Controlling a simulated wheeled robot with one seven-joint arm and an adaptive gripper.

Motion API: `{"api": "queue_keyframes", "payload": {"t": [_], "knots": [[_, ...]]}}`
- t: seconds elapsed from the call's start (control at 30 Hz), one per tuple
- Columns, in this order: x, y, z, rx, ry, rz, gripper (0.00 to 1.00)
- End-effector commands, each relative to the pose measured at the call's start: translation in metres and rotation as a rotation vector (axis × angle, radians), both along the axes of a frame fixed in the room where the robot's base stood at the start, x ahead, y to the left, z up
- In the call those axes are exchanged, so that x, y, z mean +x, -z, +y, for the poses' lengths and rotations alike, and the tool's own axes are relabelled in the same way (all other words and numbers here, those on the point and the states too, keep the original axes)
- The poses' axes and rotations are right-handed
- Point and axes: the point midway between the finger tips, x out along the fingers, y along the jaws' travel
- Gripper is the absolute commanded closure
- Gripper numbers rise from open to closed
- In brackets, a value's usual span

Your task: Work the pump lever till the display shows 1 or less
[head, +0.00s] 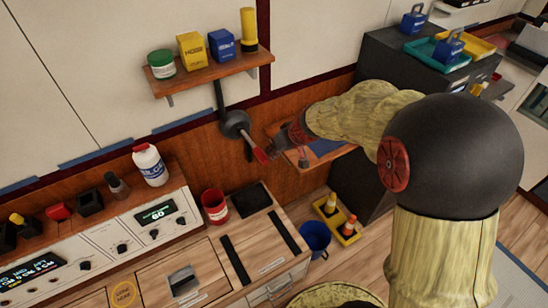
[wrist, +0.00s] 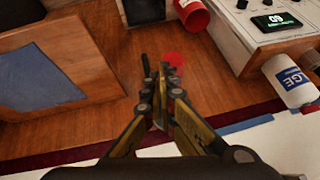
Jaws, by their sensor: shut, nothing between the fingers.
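The pump lever has a dark round hub (head: 235,123) on the wood wall panel, and its red grip (head: 260,155) points down and to the right. In the wrist view, part of the red grip (wrist: 175,57) shows behind the fingertips. My gripper (head: 276,150) is shut and empty, close beside the red grip; I cannot tell whether they touch. In the wrist view, the closed fingertips (wrist: 161,68) are mid-frame. The display (head: 157,213) on the white panel reads 60; it also shows upside down in the wrist view (wrist: 276,21).
A shelf (head: 210,73) with a can, boxes and a yellow cylinder is above the lever. A white bottle (head: 150,165) and a red cup (head: 215,206) stand to the left and below. A wooden ledge (head: 293,155) is beside my gripper. A blue bucket (head: 315,236) is below.

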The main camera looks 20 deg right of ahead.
Motion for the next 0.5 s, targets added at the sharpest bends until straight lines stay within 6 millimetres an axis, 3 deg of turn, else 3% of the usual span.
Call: {"api": "queue_keyframes", "payload": {"t": [0.2,0.5], "knots": [[-0.04,-0.025,-0.015,0.0,0.005,-0.001,1.0],[-0.073,-0.047,-0.028,0.0,0.003,-0.002,1.0]]}}
